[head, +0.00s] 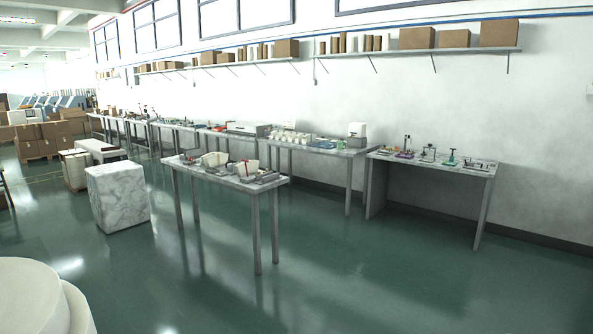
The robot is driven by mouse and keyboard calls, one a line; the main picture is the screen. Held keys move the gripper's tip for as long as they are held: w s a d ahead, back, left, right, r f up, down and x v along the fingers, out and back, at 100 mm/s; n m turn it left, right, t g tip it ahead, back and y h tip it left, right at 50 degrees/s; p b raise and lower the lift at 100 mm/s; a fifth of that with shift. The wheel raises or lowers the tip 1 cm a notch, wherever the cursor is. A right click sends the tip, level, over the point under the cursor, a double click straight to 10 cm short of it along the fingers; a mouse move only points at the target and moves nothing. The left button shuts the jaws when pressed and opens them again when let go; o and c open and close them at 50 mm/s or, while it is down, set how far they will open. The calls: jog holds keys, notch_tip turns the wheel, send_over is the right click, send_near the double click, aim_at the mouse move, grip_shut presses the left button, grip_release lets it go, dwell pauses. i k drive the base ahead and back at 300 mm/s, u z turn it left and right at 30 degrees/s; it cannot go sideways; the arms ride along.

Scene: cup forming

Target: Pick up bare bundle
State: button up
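On the near table (188,169) stand two small pale, cup-like items. The left one (215,159) shows no band that I can see. My gripper is not in view.
A marble-patterned block (118,196) stands left of the near table. A bench with white cups (290,137) and a right bench with small fixtures (430,157) line the wall. Cardboard boxes (42,138) stand far left. Green floor (330,285) in front is clear.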

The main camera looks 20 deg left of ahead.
aim_at(253, 164)
jog(key=u, duration=0.25)
jog(key=i, duration=0.35)
jog(key=u, duration=0.75)
jog(key=i, duration=1.7)
jog(key=u, duration=0.95)
jog(key=i, duration=3.1)
jog(key=z, duration=0.35)
jog(key=i, duration=1.55)
jog(key=z, duration=1.55)
jog(key=i, duration=1.2)
jog(key=z, duration=0.8)
jog(key=k, duration=0.65)
jog(key=u, duration=0.05)
